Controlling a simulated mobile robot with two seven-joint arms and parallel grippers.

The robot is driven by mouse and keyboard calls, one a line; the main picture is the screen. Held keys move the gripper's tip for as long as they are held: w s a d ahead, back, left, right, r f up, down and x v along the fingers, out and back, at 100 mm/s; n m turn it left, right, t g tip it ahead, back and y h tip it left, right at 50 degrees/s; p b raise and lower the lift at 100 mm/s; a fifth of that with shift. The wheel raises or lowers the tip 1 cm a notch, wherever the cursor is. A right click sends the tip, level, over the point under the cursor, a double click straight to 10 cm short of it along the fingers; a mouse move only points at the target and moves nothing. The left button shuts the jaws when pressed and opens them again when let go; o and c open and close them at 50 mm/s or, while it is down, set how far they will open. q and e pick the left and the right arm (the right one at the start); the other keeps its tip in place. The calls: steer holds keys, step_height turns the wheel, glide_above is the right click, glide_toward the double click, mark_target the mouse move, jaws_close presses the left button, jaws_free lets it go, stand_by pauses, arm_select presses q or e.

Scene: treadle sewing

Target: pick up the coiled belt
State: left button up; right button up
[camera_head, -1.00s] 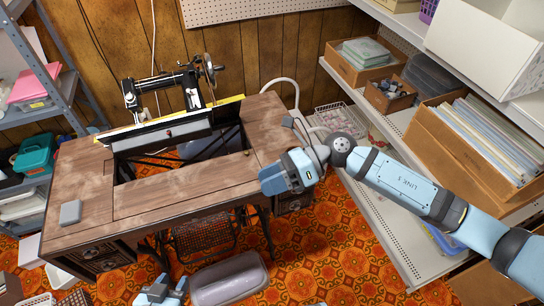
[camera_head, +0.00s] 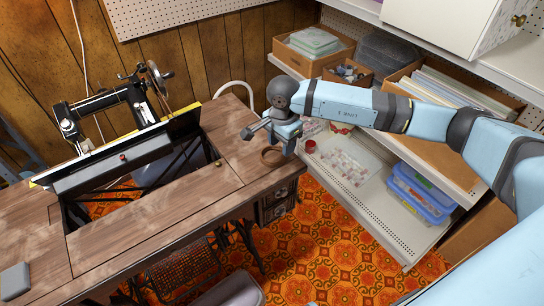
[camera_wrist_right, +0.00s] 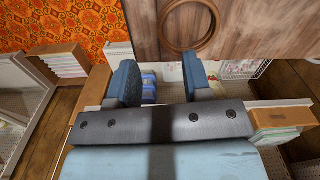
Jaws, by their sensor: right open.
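The coiled belt (camera_head: 272,162) is a brown ring lying flat near the right end of the sewing table's wooden top (camera_head: 232,150). In the right wrist view the belt (camera_wrist_right: 187,50) shows as a dark ring on the wood, beyond the fingertips and to the right of the gap's middle. My right gripper (camera_head: 269,138) is open, just above and behind the belt in the head view. Its two blue fingers also show in the wrist view (camera_wrist_right: 160,75), with nothing held between them. My left gripper is not in view.
A grey box-like piece (camera_head: 15,281) lies at the table's left. White shelving (camera_head: 395,235) with a blue plastic box (camera_head: 420,192) and cardboard boxes (camera_head: 315,55) is on the right. Patterned floor is below.

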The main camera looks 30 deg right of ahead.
steer(key=shift+w+a+f+b, duration=0.1)
steer(key=shift+f+b, duration=0.2)
steer(key=shift+f, duration=3.1)
jaws_close()
